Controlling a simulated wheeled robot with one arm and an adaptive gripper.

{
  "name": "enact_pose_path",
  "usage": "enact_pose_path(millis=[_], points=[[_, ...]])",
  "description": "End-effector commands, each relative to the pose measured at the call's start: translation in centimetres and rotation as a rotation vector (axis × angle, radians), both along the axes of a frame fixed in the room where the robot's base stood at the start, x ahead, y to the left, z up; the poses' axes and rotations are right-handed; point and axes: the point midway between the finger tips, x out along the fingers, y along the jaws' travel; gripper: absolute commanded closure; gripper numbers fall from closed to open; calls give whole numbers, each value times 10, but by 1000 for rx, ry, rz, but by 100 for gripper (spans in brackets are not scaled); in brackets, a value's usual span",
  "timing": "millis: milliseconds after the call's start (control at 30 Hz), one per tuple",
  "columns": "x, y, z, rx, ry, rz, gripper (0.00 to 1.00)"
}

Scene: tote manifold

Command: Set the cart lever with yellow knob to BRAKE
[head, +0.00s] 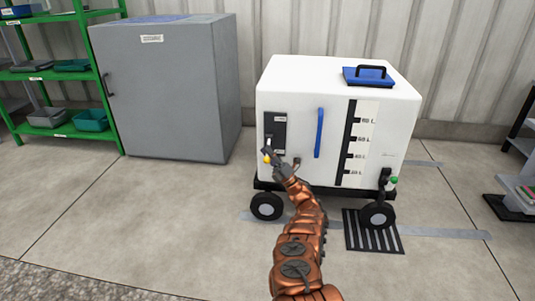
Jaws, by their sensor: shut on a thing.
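The white cart (335,90) stands ahead of me on wheels. A dark upright plate (279,124) is on the left of its front face, with small pale labels too small to read. The yellow knob (266,158) shows at the lower left of this plate. My gripper (268,154) is at the plate's lower end, shut on the yellow knob. The fingers partly cover the knob and hide most of its lever, so I cannot tell the lever's exact setting.
A green knob (394,181) on a black lever sits at the cart's lower right, above a wheel. A blue bar handle (319,132) is right of the plate. A grey cabinet (165,95) and green shelving (58,75) stand left. The floor left of the cart is clear.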

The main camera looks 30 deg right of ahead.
Motion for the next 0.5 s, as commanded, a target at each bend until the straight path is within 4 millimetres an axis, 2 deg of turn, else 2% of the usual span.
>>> enact_pose_path(millis=[33,67,267,500], points=[[3,4,0,0,3,5,100],[3,4,0,0,3,5,83],[1,1,0,0,2,2,62],[0,-1,0,0,2,-2,60]])
